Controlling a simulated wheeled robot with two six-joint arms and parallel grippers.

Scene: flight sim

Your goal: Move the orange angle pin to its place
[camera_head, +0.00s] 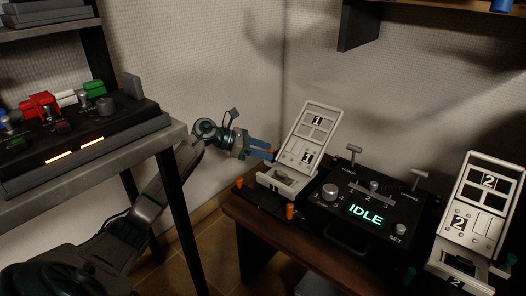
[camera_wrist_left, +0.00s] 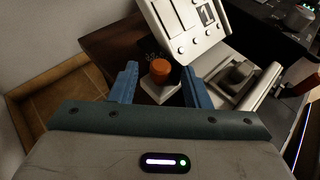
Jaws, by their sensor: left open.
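My left gripper (camera_head: 262,149) reaches in from the left beside the tilted white panel marked 1 (camera_head: 318,125). In the left wrist view its two blue fingers (camera_wrist_left: 160,80) are open. An orange round-topped pin (camera_wrist_left: 160,70) shows between and just beyond them, upright on a pale square base. I cannot tell whether the fingers touch it. A small orange bit (camera_head: 271,151) shows at the fingertips in the head view. Other orange pins stand at the panel's base, one at left (camera_head: 239,182) and one in front (camera_head: 290,211). My right gripper is not in view.
A black control box (camera_head: 345,225) reading IDLE, with levers and a knob, sits right of the panel on a dark bench (camera_head: 262,220). A second white panel marked 2 (camera_head: 485,200) is at far right. A grey table (camera_head: 60,180) with a switch box stands at left.

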